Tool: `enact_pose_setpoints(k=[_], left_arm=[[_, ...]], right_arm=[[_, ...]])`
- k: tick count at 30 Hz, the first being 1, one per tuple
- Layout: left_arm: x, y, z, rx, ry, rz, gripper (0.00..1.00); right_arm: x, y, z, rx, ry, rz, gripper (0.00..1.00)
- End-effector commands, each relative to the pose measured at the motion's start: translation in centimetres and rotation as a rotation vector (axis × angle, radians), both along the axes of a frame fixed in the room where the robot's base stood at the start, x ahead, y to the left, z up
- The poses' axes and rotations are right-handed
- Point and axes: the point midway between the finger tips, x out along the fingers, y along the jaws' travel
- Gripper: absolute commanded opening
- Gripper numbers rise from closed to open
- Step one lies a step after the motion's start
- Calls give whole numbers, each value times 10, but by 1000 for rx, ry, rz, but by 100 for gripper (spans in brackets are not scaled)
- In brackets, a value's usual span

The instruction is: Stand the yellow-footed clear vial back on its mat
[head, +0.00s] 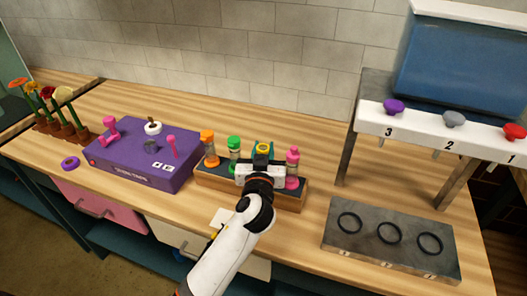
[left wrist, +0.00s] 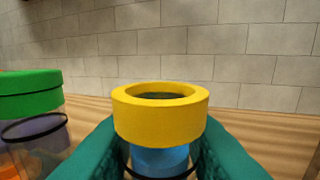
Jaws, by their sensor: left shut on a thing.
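The clear vial with a yellow ring end (left wrist: 160,118) is between the teal fingers of my left gripper (left wrist: 160,160). Its yellow ring is uppermost and looks open, with blue showing below it. In the head view, the yellow ring (head: 264,147) shows just beyond my left gripper (head: 260,166), which is over the wooden block with a dark mat-like top (head: 222,180). The gripper hides the vial's lower part, so I cannot tell whether it touches the block. My right gripper is not in view.
Orange (head: 208,148), green (head: 234,154) and pink (head: 292,168) vials stand close by on the block. A purple box (head: 135,165) is left. A grey slab with black rings (head: 390,240) and a dispenser (head: 440,130) are right. Bare counter lies behind the block.

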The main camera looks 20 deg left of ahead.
Motion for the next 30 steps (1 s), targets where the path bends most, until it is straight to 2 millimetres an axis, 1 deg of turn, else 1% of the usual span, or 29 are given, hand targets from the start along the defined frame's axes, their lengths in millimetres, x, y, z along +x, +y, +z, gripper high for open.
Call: enact_pose_setpoints(k=[8, 11, 12, 14, 15, 16, 23, 26, 29, 30], left_arm=[[0, 0, -2, 0, -4, -2, 0], [0, 0, -5, 0, -3, -2, 0], [0, 0, -5, -1, -1, -1, 30], [0, 0, -5, -1, -1, -1, 40], [0, 0, -5, 0, -1, -1, 47], [0, 0, -5, 0, -1, -1, 49], [0, 0, -4, 0, -1, -1, 49], [0, 0, -1, 1, -1, -1, 49], [-11, -3, -5, -3, -1, -2, 49], [-18, -5, -6, -3, 0, -2, 49]], right_arm=[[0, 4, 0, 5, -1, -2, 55], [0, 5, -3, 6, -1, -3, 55], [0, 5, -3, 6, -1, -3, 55], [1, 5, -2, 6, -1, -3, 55], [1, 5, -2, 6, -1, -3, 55], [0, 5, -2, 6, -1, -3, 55], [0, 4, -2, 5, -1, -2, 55], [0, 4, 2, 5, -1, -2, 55], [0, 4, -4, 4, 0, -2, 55], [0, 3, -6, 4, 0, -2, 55]])
